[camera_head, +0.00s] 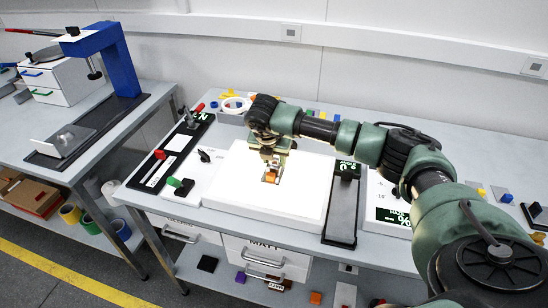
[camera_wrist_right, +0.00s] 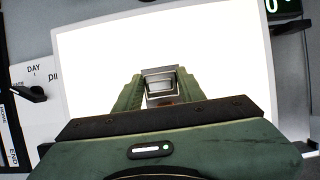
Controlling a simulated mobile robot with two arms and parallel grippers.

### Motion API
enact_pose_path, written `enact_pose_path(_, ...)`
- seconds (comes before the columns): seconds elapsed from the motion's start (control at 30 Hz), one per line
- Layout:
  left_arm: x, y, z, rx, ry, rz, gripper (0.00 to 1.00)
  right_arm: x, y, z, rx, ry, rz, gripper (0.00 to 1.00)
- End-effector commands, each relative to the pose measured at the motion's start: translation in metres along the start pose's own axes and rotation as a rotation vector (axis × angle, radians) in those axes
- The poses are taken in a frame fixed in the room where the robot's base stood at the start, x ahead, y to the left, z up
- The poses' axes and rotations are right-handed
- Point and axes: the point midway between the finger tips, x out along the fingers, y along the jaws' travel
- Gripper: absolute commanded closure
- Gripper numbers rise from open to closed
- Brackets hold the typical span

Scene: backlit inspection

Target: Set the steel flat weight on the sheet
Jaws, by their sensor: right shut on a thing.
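My right gripper (camera_head: 271,165) points down over the glowing white panel (camera_head: 240,190), a little above or at its surface; the contact cannot be told. In the right wrist view, my right gripper (camera_wrist_right: 159,78) is shut on a grey metal block, the steel flat weight (camera_wrist_right: 159,84), held between the green fingers. The weight is mostly hidden in the head view, where a small orange patch (camera_head: 270,175) shows at the fingertips. The bright panel (camera_wrist_right: 90,60) fills the wrist view behind it. A separate sheet cannot be told apart from the glare. My left gripper is out of view.
A black stand with a green display (camera_head: 343,200) stands right of the panel. Most of the panel is bare.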

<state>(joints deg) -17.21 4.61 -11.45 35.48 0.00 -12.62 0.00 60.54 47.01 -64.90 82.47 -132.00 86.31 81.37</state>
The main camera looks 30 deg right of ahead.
Motion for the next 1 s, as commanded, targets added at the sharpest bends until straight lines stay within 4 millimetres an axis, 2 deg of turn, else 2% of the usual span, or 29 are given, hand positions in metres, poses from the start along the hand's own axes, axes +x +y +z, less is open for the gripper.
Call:
enact_pose_path(0.17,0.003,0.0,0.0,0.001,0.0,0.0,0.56,0.002,0.001,0.0,0.0,-0.001,0.001,1.0)
enact_pose_path(0.2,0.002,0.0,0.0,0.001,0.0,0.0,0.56,0.001,0.0,0.0,0.0,0.0,0.0,0.49)
enact_pose_path(0.23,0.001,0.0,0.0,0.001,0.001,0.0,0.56,0.001,0.0,0.0,-0.001,0.0,0.0,0.41)
enact_pose_path(0.27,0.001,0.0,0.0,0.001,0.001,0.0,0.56,0.001,0.0,0.0,-0.001,0.0,0.0,0.39)
enact_pose_path(0.67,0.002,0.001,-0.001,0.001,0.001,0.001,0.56,-0.005,0.001,0.0,0.0,-0.001,0.001,0.39)
enact_pose_path(0.77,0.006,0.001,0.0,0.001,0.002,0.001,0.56,-0.019,0.001,0.001,-0.001,-0.002,0.003,0.39)
enact_pose_path(1.0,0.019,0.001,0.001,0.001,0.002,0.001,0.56,-0.071,0.001,0.0,-0.001,-0.003,0.005,0.39)
